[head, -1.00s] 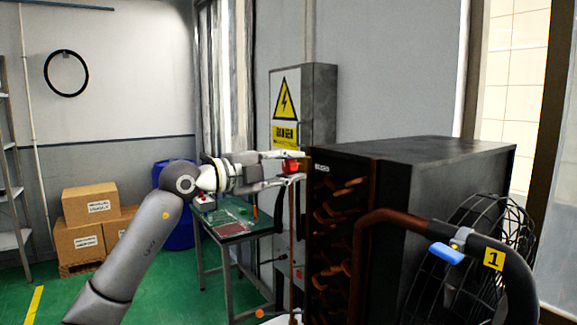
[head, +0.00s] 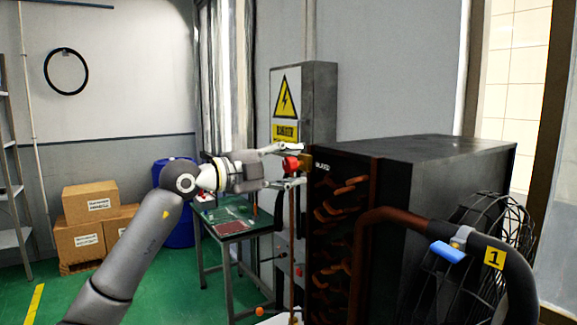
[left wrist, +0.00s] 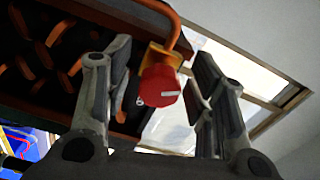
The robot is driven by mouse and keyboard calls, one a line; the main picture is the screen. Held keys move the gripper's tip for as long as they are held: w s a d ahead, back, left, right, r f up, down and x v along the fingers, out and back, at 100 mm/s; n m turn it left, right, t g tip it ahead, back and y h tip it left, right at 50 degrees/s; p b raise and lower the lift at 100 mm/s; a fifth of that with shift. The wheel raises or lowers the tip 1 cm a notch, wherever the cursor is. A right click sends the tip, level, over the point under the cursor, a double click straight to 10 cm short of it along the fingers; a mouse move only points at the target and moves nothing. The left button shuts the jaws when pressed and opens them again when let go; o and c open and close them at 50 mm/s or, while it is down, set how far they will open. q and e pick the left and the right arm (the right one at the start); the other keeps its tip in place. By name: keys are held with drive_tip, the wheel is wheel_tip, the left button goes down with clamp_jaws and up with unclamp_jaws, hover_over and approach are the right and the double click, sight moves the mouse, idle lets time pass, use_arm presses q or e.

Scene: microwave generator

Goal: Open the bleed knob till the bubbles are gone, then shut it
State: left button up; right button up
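The red bleed knob (head: 291,164) sits on a brass fitting (head: 305,163) at the upper left edge of the dark coil unit (head: 425,165). In the left wrist view the red knob (left wrist: 160,85) shows a white line on its face. My left gripper (head: 302,165) is open, with one finger above and one below the knob. In the left wrist view its fingers (left wrist: 163,75) stand on either side of the knob, with visible gaps. My right gripper is not in view. I cannot make out any bubbles.
A brown pipe (head: 392,217) and a hose with a blue lever (head: 446,252) run in front of the coil unit. A fan guard (head: 488,225) stands at right. A green table (head: 232,228) stands behind my left arm, with boxes (head: 90,198) at far left.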

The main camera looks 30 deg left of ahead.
use_arm(q)
drive_tip(key=v, duration=1.2)
idle(0.5)
drive_tip(key=shift+f, duration=0.1)
idle(0.4)
